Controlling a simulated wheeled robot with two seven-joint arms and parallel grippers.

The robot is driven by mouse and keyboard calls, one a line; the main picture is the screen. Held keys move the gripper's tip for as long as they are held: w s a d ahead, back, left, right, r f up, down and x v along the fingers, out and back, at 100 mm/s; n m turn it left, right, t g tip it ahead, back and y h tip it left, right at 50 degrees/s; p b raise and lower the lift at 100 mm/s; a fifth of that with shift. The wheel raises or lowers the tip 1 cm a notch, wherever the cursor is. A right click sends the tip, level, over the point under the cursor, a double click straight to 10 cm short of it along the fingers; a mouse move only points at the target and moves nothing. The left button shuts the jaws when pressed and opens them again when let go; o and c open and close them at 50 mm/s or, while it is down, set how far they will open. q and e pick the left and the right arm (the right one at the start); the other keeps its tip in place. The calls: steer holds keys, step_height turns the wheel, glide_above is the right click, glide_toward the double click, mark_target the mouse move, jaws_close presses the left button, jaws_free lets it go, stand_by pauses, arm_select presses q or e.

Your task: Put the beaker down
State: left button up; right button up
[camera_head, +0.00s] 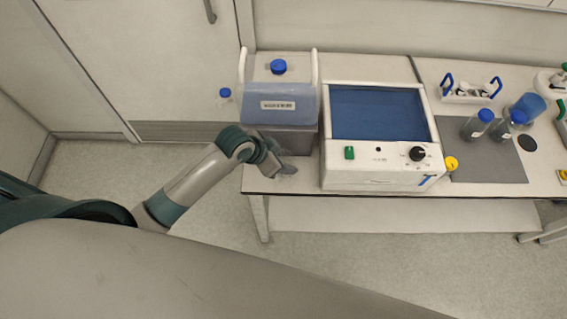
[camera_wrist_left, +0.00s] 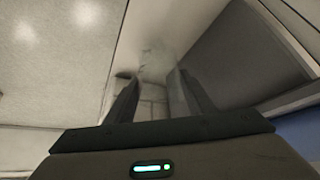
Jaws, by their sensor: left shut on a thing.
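In the left wrist view the fingers of my left gripper (camera_wrist_left: 157,88) are shut on a clear beaker (camera_wrist_left: 154,62), which is faint and hard to make out. In the head view the beaker is small and mostly hidden by the gripper. I cannot tell whether its base touches the bench (camera_head: 257,182). My right gripper is not in view.
A white device with a blue window (camera_head: 378,113) stands close on the right. Farther right are blue-capped bottles (camera_head: 478,124) on a grey mat (camera_head: 490,165). The bench's front edge is close to the gripper.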

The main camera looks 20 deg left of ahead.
arm_select(q)
steer(key=shift+f, duration=0.1)
step_height(320, 180, down, 2)
steer(key=shift+s+f+p, duration=0.1)
steer(key=shift+f+p, duration=0.15)
steer(key=shift+p, duration=0.45)
steer(key=shift+f+p, duration=0.1)
steer(key=shift+p, duration=0.25)
steer(key=shift+w+f, duration=0.2)
steer(key=shift+f, duration=0.15)
steer(key=shift+f, duration=0.1)
steer(key=o, duration=0.8)
steer(key=shift+r, duration=0.2)
